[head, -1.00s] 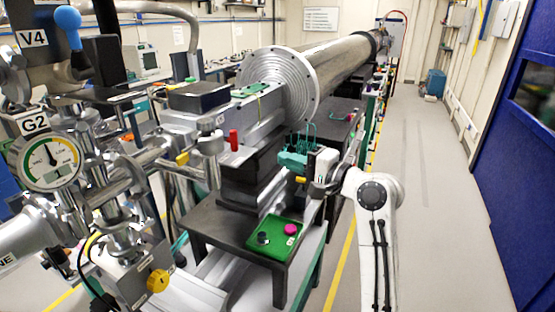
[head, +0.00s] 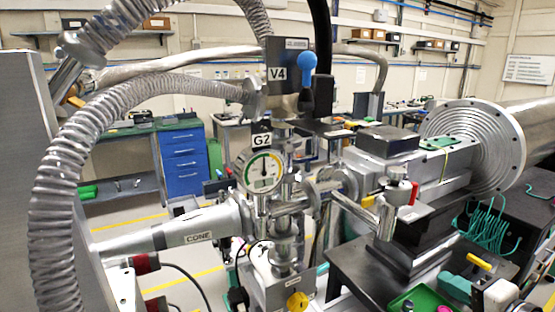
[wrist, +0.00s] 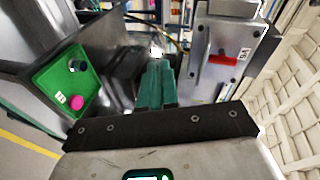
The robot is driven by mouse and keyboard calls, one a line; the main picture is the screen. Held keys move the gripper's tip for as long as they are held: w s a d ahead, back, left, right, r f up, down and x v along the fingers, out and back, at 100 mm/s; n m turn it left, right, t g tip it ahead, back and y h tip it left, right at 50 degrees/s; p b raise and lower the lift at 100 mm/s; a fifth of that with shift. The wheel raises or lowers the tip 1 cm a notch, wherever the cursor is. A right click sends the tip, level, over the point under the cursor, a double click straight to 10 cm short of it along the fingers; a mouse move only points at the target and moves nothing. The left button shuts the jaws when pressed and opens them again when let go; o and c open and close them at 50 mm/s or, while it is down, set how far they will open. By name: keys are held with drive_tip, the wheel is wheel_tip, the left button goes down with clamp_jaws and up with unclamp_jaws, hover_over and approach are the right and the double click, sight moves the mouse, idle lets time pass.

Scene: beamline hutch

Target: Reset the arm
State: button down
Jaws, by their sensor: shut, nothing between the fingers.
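My gripper (head: 456,287) shows at the lower right of the head view, with teal fingers and part of my white arm beside it. In the wrist view my gripper (wrist: 155,85) has its teal fingers together, with nothing between them. It is above the dark bench area, beside a green tray (wrist: 50,78) at the left. The tray holds a dark knob-like piece (wrist: 78,66) and a magenta round piece (wrist: 77,102). In the head view the tray (head: 428,294) is partly cut off by the bottom edge. Most of my arm is out of view.
A metal block with a red handle (wrist: 223,60) is close on the right in the wrist view. In the head view stand the gauge (head: 264,172), the V4 valve (head: 280,75), the large flanged tube (head: 470,145) and teal cables (head: 487,228). A ribbed hose (head: 60,200) arches at left.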

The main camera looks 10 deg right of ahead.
drive_tip(key=s+a+f+n+g, duration=0.4)
drive_tip(key=s+a+f, duration=0.15)
drive_tip(key=f, duration=0.45)
drive_tip(key=s+a+f+n+g, duration=0.3)
drive_tip(key=s+a+f+g, duration=0.1)
drive_tip(key=s+f, duration=0.4)
drive_tip(key=s+a+f+n+g+h, duration=0.1)
drive_tip(key=s+f+n+g, duration=0.2)
drive_tip(key=s, duration=0.4)
drive_tip(key=s+a+f+n+g+h, duration=0.1)
drive_tip(key=s+f+n+g, duration=0.1)
drive_tip(key=s+f, duration=0.3)
drive_tip(key=s+n, duration=0.1)
drive_tip(key=s, duration=0.2)
drive_tip(key=shift+s+f+g+h, duration=0.25)
drive_tip(key=shift+s+g+h, duration=0.05)
drive_tip(key=shift+g+h, duration=0.1)
drive_tip(key=c, duration=1.8)
unclamp_jaws()
